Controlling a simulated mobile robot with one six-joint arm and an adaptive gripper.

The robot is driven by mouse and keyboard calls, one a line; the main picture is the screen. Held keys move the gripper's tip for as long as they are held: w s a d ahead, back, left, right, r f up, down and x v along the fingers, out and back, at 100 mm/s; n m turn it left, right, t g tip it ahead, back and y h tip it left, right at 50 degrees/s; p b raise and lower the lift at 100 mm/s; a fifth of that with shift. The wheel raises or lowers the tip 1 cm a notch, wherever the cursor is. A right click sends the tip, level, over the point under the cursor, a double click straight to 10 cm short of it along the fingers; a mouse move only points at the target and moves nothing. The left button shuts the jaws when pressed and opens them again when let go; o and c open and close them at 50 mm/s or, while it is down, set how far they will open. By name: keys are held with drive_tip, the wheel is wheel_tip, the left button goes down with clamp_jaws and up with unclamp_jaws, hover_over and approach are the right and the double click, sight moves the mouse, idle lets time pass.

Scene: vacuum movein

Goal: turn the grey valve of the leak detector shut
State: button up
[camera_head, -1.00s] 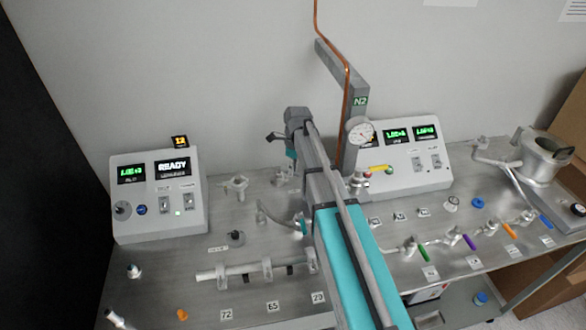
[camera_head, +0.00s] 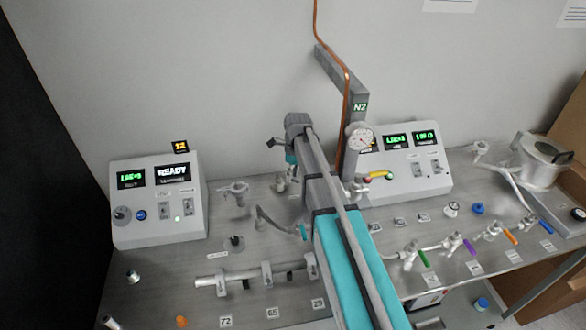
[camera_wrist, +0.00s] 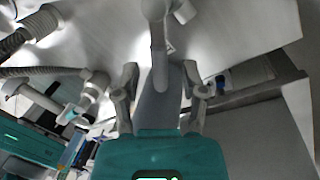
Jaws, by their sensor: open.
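The box with the READY display (camera_head: 157,200), which looks like the leak detector, stands at the left of the bench. A small metal valve-like fitting (camera_head: 235,190) stands right of it, and a dark knob (camera_head: 236,243) sits in front. I cannot tell for sure which is the grey valve. In the wrist view my gripper (camera_wrist: 160,95) is open, its two fingers apart. A grey rod-like part (camera_wrist: 158,65) shows between or beyond the fingers; contact cannot be told. In the head view my arm hides most of the gripper.
A copper pipe on a grey post (camera_head: 345,80) rises behind my arm. Valves with green (camera_head: 424,258), purple (camera_head: 469,246) and orange (camera_head: 510,238) handles line the right front. A horizontal metal tube (camera_head: 245,275) lies front left. A ribbed hose (camera_wrist: 32,32) shows in the wrist view.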

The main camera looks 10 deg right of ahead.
drive_tip(key=shift+w+n, duration=0.15)
drive_tip(key=shift+n, duration=0.15)
drive_tip(key=shift+w+d+n, duration=0.15)
drive_tip(key=shift+w+n, duration=0.05)
drive_tip(key=shift+n, duration=0.2)
wheel_tip(320, 180, up, 14)
drive_tip(key=w+d+m+p, duration=0.1)
drive_tip(key=m+p, duration=0.5)
drive_tip(key=m, duration=1.1)
drive_tip(key=w+d+m+p, duration=0.1)
drive_tip(key=m+p, duration=0.6)
drive_tip(key=m, duration=1)
drive_tip(key=shift+w+f+m+h, duration=0.25)
drive_tip(key=shift+w+m+h, duration=0.05)
idle(2.1)
